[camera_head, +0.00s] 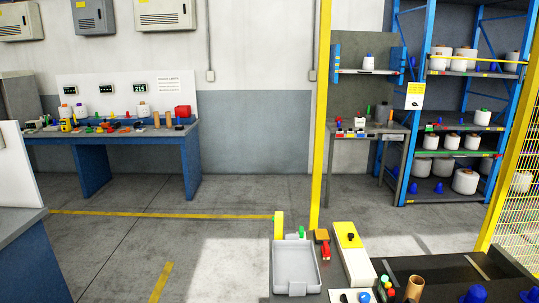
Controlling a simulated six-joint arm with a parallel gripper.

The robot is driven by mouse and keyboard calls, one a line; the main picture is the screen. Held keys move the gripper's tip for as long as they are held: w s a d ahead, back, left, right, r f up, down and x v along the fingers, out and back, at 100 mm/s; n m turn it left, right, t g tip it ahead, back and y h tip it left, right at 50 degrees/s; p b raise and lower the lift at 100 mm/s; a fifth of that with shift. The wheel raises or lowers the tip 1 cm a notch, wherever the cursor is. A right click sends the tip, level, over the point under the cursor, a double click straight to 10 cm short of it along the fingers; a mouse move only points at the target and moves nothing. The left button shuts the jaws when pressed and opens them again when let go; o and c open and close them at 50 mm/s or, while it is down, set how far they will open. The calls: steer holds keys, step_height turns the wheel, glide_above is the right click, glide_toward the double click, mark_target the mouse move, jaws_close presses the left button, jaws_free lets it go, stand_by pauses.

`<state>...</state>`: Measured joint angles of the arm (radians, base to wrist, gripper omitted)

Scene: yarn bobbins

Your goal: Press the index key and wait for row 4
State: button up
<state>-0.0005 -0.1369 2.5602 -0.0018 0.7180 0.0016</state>
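My gripper is not in view. I cannot single out the index key for sure. A yellow-topped white box (354,255) with a black knob stands on the near bench. A row of small coloured blocks or buttons (357,134) lies along the front of the small table at the back. The blue-framed rack (412,150) at the right has several shelves holding white bobbins (465,181) and blue cones (438,187). No row number is readable, so I cannot tell which is row 4.
A grey tray (276,272) lies on the near bench beside a red piece (325,250). A brown tube (414,288) and blue caps stand to its right. A yellow post (321,120) and mesh fence (515,150) rise behind. A blue workbench (88,165) stands left; floor between is clear.

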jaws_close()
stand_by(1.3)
